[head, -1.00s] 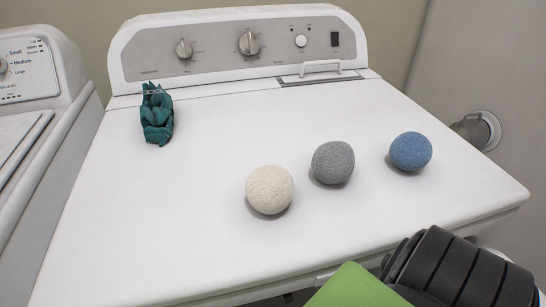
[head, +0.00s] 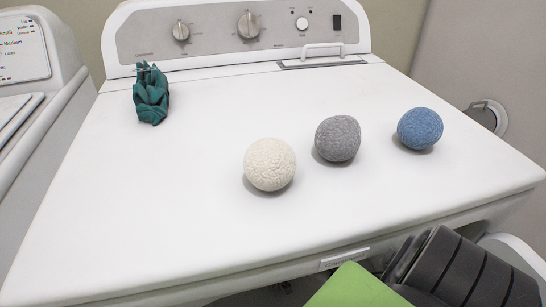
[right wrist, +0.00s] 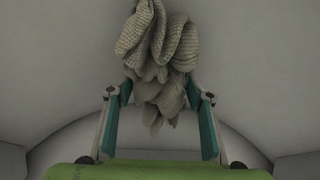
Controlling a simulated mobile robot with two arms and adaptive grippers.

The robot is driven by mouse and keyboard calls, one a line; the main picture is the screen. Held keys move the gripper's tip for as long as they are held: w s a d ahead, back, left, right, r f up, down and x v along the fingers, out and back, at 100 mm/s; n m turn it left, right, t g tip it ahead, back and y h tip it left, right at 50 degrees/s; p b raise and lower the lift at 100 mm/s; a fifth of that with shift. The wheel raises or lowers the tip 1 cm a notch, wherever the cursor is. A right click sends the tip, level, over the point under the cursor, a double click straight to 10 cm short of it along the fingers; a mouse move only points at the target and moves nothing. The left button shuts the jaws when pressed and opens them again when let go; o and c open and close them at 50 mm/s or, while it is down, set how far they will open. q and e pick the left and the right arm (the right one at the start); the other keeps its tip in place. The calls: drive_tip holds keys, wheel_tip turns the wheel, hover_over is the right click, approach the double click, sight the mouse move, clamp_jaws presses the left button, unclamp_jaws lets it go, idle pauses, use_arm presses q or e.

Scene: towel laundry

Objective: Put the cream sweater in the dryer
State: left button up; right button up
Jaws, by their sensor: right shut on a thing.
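The cream sweater (right wrist: 157,45), a bunched knit cloth, is in the right wrist view between the fingers of my right gripper (right wrist: 160,84). The gripper is shut on it, and folds stick up past the fingertips. Pale curved walls surround it there, apparently the inside of the drum, though I cannot tell how deep it is. In the head view the white dryer (head: 170,215) fills the middle. My right arm reaches below its front edge at the lower right, which hides the gripper and sweater there. My left gripper is not in view.
On the dryer top lie a cream ball (head: 270,164), a grey ball (head: 338,138), a blue ball (head: 420,128) and a crumpled teal cloth (head: 151,95). Another white appliance (head: 45,110) stands at the left. A wall fitting (head: 488,117) is at the right.

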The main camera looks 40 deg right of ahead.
drive_tip(key=shift+w+r, duration=0.1)
drive_tip(key=shift+r, duration=0.05)
drive_tip(key=o, duration=1.6)
